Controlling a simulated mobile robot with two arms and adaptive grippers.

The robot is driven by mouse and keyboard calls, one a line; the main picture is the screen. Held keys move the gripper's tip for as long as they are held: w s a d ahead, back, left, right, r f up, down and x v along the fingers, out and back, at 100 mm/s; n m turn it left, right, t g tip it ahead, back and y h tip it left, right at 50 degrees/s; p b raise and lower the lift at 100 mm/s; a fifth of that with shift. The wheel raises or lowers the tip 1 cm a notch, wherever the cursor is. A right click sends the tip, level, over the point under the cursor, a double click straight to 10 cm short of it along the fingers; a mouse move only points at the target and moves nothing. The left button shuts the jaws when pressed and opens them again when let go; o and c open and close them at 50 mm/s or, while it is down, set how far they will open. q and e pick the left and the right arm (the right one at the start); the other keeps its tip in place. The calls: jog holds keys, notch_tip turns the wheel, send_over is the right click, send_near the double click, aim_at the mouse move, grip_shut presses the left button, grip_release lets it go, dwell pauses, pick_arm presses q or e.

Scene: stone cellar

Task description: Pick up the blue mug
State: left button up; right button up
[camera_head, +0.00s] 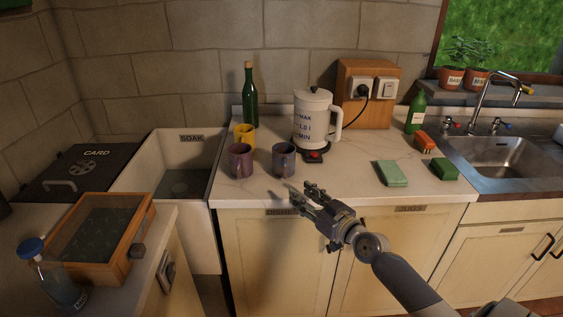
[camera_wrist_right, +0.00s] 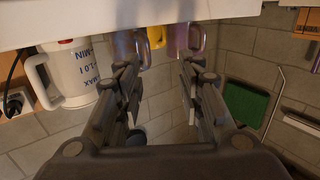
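The blue mug (camera_head: 284,159) stands upright on the counter, in front of and left of the kettle, with a purple mug (camera_head: 241,160) to its left and a yellow mug (camera_head: 245,136) behind. In the right wrist view, which is upside down, the blue mug (camera_wrist_right: 130,45) is partly hidden by a finger. The yellow mug (camera_wrist_right: 157,37) and purple mug (camera_wrist_right: 184,39) show beside it. My right gripper (camera_head: 302,191) is open and empty near the counter's front edge, apart from the blue mug. Its fingers (camera_wrist_right: 160,76) are spread. My left gripper is not in view.
A white kettle (camera_head: 312,118) stands close behind the blue mug, and a green bottle (camera_head: 250,97) behind the yellow one. Sponges (camera_head: 391,173) lie right on the counter (camera_head: 345,184). A deep white sink (camera_head: 144,190) is left.

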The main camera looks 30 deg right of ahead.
aim_at(286, 169)
jog(key=shift+t, duration=0.3)
jog(key=w, duration=0.1)
jog(key=w+r, duration=0.1)
jog(key=w, duration=0.1)
jog(key=w+d+r, duration=0.1)
jog(key=w, duration=0.1)
jog(key=shift+w+d+p, duration=0.1)
jog(key=shift+p, duration=0.2)
jog(key=shift+w+f, duration=0.1)
jog(key=shift+w, duration=0.25)
jog(key=shift+w+d, duration=0.1)
jog(key=shift+w, duration=0.25)
jog(key=w, duration=0.4)
jog(key=shift+w+d+f, duration=0.15)
jog(key=shift+f, duration=0.1)
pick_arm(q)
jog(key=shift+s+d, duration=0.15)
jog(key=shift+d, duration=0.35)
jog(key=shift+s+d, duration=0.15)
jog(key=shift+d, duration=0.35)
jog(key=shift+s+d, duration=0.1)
